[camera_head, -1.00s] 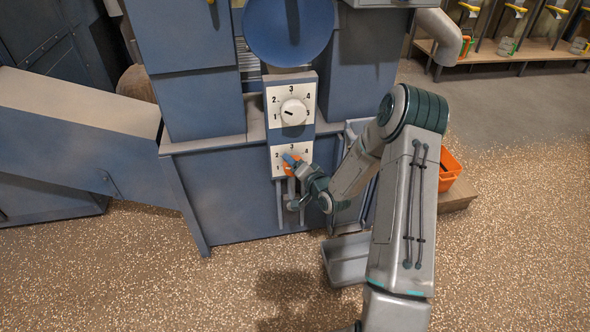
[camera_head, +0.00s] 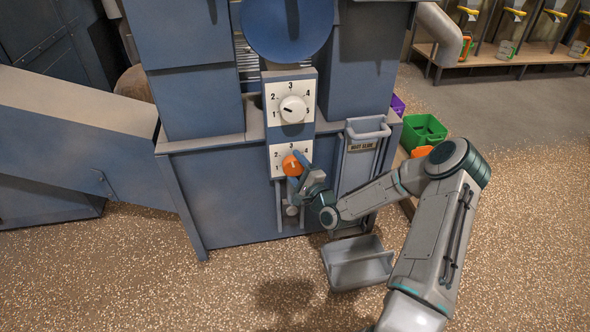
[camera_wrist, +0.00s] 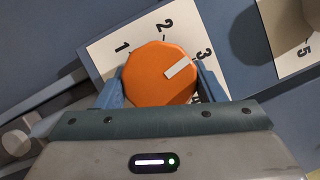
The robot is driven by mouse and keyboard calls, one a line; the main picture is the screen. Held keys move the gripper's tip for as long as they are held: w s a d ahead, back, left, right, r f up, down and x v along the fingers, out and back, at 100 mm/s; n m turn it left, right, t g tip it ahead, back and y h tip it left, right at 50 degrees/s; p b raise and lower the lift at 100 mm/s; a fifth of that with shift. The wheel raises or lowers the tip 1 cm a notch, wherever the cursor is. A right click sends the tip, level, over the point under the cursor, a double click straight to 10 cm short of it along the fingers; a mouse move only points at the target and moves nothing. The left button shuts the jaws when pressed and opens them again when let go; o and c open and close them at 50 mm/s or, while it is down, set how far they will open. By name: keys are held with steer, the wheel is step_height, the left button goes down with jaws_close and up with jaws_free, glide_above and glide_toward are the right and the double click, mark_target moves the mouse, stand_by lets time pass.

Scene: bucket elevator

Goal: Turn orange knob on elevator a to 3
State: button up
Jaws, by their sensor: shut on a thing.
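The orange knob (camera_head: 290,165) sits on the lower white dial plate (camera_head: 278,151) of the blue-grey elevator. In the wrist view, the round-edged orange knob (camera_wrist: 158,75) fills the space between my two blue fingers. My gripper (camera_head: 297,168) is shut on it, one finger on each side. The knob's white pointer mark aims at about the 3. The digits 1, 2 and 3 are clear in the wrist view; the 4 is mostly hidden by my right finger there.
Above is a white knob (camera_head: 293,108) on a larger dial numbered to 5. A grey bin handle (camera_head: 368,133) stands to the right of the dials. A grey tray (camera_head: 358,264) lies below, near my arm. Green (camera_head: 423,131) and purple (camera_head: 398,105) bins stand behind my arm.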

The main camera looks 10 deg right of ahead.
steer(key=shift+f+m+t+b, duration=0.1)
steer(key=shift+m+t+b, duration=0.4)
steer(key=shift+m, duration=0.8)
steer(key=o, duration=1)
steer(key=shift+c, duration=0.2)
steer(key=p+v, duration=0.2)
steer(key=v, duration=1.1)
steer(key=shift+s+p, duration=0.3)
steer(key=shift+s, duration=0.15)
steer(key=shift+f, duration=0.1)
